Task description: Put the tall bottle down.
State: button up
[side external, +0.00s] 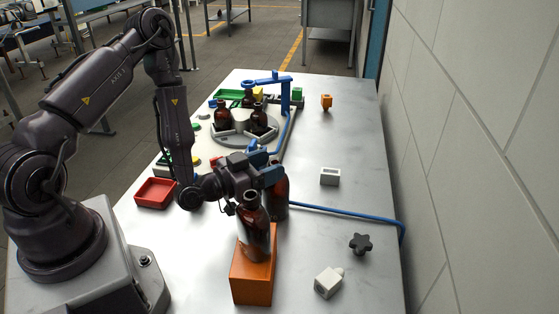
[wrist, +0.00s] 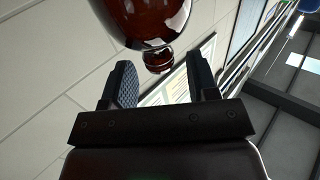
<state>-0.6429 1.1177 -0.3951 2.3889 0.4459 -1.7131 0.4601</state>
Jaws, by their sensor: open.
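Two amber bottles stand close together by my gripper (side external: 268,177) in the side view. One bottle (side external: 256,236) stands upright on an orange block (side external: 252,279). The other bottle (side external: 279,196) is just behind it, partly hidden by the first bottle and my gripper; its base is hidden. I cannot tell for sure which is the tall one. In the wrist view my gripper (wrist: 158,85) has its fingers wide apart. A brown glass bottle (wrist: 145,20) shows beyond them at the top, with a smaller round brown glass part (wrist: 158,60) between the fingertips; neither finger visibly touches glass.
Several more amber bottles (side external: 222,117) stand on a round grey carrier (side external: 235,139) further back, beside a blue post (side external: 285,96). A red tray (side external: 155,193) lies at left. A black knob (side external: 360,243), white blocks (side external: 329,176) and a blue hose (side external: 345,214) are at right.

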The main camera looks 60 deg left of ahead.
jog(key=s, duration=0.3)
jog(key=shift+s, duration=0.35)
